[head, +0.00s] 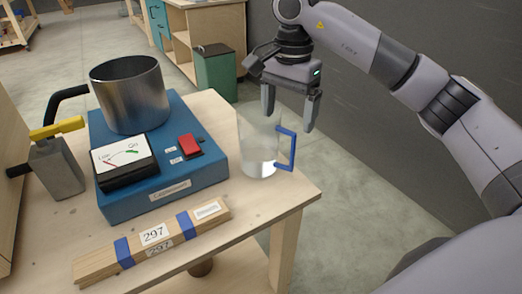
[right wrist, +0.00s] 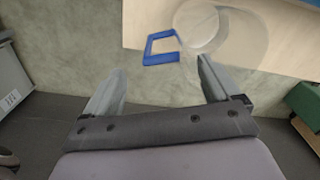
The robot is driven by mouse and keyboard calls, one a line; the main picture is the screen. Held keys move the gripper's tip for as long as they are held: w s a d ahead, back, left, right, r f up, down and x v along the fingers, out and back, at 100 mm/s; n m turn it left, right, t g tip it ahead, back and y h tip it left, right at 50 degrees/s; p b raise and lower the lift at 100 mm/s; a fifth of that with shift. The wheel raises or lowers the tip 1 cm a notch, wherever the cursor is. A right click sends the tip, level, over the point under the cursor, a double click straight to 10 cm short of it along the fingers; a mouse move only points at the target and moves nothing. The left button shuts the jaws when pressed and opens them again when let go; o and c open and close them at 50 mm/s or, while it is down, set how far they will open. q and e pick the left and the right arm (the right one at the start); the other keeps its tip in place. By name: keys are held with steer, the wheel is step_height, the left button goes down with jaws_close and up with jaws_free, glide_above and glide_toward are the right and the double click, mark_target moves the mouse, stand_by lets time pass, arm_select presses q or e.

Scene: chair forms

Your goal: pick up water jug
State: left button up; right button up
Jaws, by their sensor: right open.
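The water jug (head: 258,146) is clear with a blue handle on its right side, and it stands upright near the right edge of the wooden table (head: 245,218). My right gripper (head: 289,118) is open and empty, its fingers pointing down above the jug's handle side. In the right wrist view the jug (right wrist: 197,27) and its blue handle show beyond the open fingers (right wrist: 160,84), apart from them. How full the jug is, I cannot tell for certain. My left gripper is not in view.
A blue device (head: 160,190) with a gauge, a red switch and a metal pot (head: 131,95) on top stands left of the jug. Taped wooden slats (head: 154,243) lie in front. A green bin (head: 216,74) is behind.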

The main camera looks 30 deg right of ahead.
mark_target(286, 134)
steer(key=shift+f, duration=0.4)
step_height(286, 134, down, 6)
steer(key=shift+w+a+r, duration=0.1)
steer(key=shift+r, duration=0.1)
steer(key=shift+f, duration=0.35)
jaws_close()
steer(key=shift+r, duration=0.2)
